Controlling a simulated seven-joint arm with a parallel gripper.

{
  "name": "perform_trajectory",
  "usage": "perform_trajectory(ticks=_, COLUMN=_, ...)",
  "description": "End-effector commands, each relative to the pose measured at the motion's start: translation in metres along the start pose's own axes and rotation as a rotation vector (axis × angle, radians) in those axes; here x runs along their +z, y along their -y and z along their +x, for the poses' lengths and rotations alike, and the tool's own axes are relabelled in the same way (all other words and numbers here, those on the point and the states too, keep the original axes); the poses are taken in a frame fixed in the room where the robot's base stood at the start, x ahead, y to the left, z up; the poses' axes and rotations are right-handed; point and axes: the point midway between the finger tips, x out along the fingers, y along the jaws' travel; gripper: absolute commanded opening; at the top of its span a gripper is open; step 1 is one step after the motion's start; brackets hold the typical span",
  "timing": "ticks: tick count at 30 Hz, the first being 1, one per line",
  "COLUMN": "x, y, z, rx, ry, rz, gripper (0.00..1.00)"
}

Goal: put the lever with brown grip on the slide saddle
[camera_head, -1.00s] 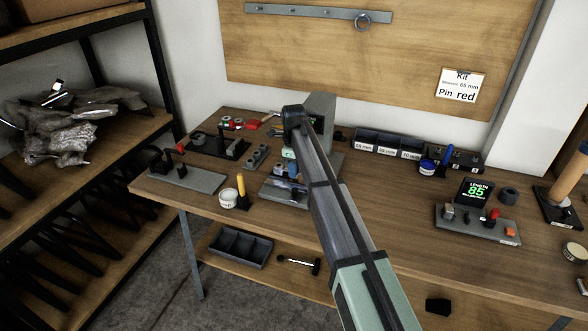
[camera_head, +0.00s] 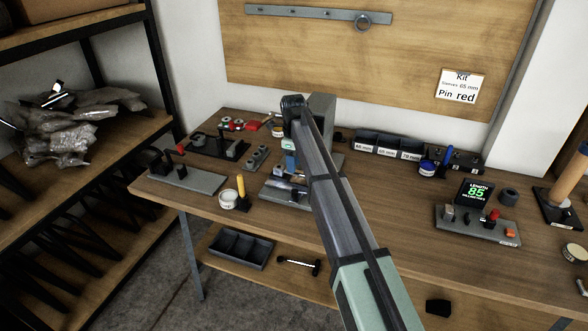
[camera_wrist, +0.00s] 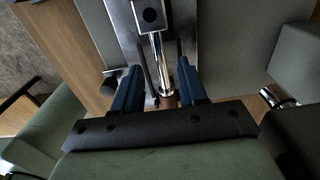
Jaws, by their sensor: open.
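My gripper (camera_wrist: 160,74) shows in the wrist view with its two blue fingers apart. Between them lies the lever with brown grip (camera_wrist: 170,101), a chrome rod with its brown end toward the palm. The fingers flank it with visible gaps. The rod's far end meets a grey block with a round dark mark (camera_wrist: 150,15), which may belong to the slide saddle. I cannot tell whether the lever is seated there. In the head view my gripper (camera_head: 290,162) is small and partly hidden by my arm, above a grey metal fixture (camera_head: 285,190) on the bench.
A white tub (camera_head: 228,200) and a yellow-handled tool (camera_head: 241,188) stand left of the fixture. Labelled bins (camera_head: 388,148) are behind right. A grey plate (camera_head: 188,178) holds parts at left. Bare bench (camera_head: 390,200) lies right of my arm.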

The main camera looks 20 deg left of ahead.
Motion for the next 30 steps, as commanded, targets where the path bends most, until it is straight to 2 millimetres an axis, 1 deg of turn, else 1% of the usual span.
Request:
perform_trajectory(ticks=1, x=0.001, y=0.001, z=-0.011, rx=-0.002, ry=0.001, rz=0.000, gripper=0.42)
perform_trajectory(ticks=3, x=0.001, y=0.001, z=-0.025, rx=-0.002, ry=0.001, rz=0.000, gripper=0.42)
perform_trajectory(ticks=9, x=0.001, y=0.001, z=-0.059, rx=-0.001, ry=0.001, rz=0.000, gripper=0.42)
perform_trajectory(ticks=15, x=0.000, y=0.000, z=-0.079, rx=0.000, ry=0.000, rz=0.000, gripper=0.42)
perform_trajectory(ticks=21, x=0.000, y=0.000, z=-0.085, rx=0.000, ry=0.000, rz=0.000, gripper=0.42)
perform_trajectory(ticks=30, x=-0.001, y=-0.001, z=-0.085, rx=-0.004, ry=0.001, rz=-0.003, gripper=0.42)
